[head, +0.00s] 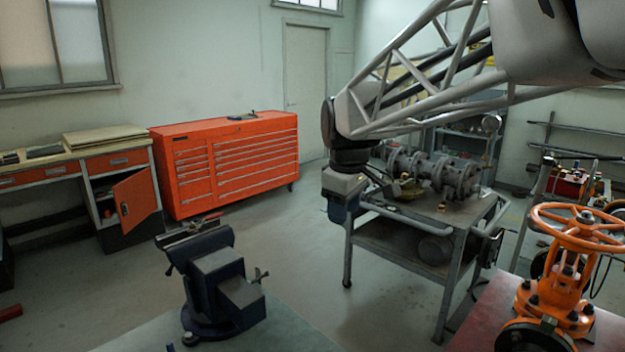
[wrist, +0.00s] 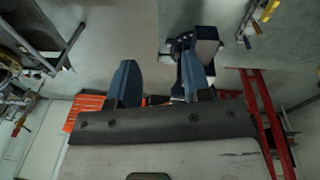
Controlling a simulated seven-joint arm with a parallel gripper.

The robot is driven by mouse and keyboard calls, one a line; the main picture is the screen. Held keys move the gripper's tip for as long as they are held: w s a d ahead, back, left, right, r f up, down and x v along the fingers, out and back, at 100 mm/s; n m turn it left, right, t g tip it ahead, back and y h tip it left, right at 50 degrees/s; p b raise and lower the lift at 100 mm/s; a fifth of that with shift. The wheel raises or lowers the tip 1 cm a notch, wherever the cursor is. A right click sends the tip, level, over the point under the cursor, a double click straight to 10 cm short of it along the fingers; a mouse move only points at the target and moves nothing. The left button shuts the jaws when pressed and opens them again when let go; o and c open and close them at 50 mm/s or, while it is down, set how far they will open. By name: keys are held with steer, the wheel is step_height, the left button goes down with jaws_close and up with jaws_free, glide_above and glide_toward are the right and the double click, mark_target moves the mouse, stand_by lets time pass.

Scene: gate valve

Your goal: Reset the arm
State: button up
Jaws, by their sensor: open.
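The orange gate valve (head: 567,290) stands upright on a red-topped table at the lower right of the head view. Its round orange handwheel (head: 578,226) is level on top. My arm reaches in from the upper right of the head view. My gripper (head: 343,213) hangs in mid-picture, to the left of the valve and well apart from it. In the wrist view my gripper (wrist: 159,78) shows two blue fingers spread wide with nothing between them. I see no valve that I can make out in the wrist view.
A dark blue vise (head: 222,285) stands on a bench at the lower front. A metal cart (head: 390,256) with machine parts is close to the right of my gripper. An orange tool cabinet (head: 232,165) is against the back wall. Floor between cabinet and cart is clear.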

steer(key=s+d+f+m, duration=0.3)
steer(key=s+d+f, duration=0.1)
steer(key=s, duration=0.5)
steer(key=s+d+f+m, duration=0.4)
steer(key=s, duration=0.5)
steer(key=s+d+f+m+t, duration=0.1)
steer(key=s+d+f+m, duration=0.2)
steer(key=s, duration=0.7)
steer(key=shift+d+f+m, duration=0.4)
steer(key=shift+d+m, duration=0.15)
steer(key=shift+m, duration=0.05)
